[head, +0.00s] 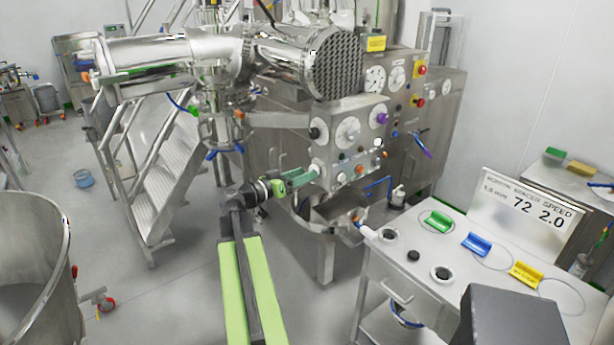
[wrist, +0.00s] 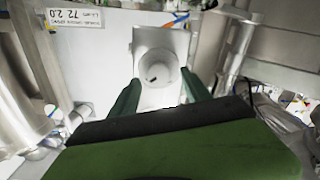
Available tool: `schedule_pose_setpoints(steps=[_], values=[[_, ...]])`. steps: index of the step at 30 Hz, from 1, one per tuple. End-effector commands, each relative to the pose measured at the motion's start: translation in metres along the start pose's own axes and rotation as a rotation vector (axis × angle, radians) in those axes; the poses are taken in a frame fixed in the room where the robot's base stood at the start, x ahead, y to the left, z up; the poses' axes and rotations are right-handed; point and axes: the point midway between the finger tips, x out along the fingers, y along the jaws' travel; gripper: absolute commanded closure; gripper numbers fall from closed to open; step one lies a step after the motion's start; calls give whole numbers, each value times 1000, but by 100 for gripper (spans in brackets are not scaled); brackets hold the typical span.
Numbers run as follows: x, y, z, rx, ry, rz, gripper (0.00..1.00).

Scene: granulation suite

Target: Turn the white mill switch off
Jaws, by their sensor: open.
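The white mill switch (head: 314,168) is at the lower left of the steel control panel's front, partly hidden by my gripper (head: 304,177). In the wrist view the white switch (wrist: 157,67) is a round knob with a small dark mark, on a pale rectangular plate. My gripper, with green fingers, also shows in the wrist view (wrist: 160,92). It is open and points at the switch, one finger to each side. The knob lies ahead, between the fingertips in the picture. I cannot tell whether they touch it.
The control panel (head: 350,112) carries dials, a purple knob (head: 382,118) and an orange button (head: 360,168) close to the gripper. A steel bowl (head: 335,212) lies below. A trolley (head: 408,262) with coloured scoops stands at right, steel stairs (head: 160,165) at left.

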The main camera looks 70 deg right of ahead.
Motion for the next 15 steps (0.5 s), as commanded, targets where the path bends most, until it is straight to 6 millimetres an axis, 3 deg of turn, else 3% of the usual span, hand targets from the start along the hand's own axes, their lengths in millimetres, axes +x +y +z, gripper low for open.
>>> schedule_pose_setpoints(steps=[6,15], values=[[24,-1,0,0,0,0,44],[26,0,0,0,0,0,45]])
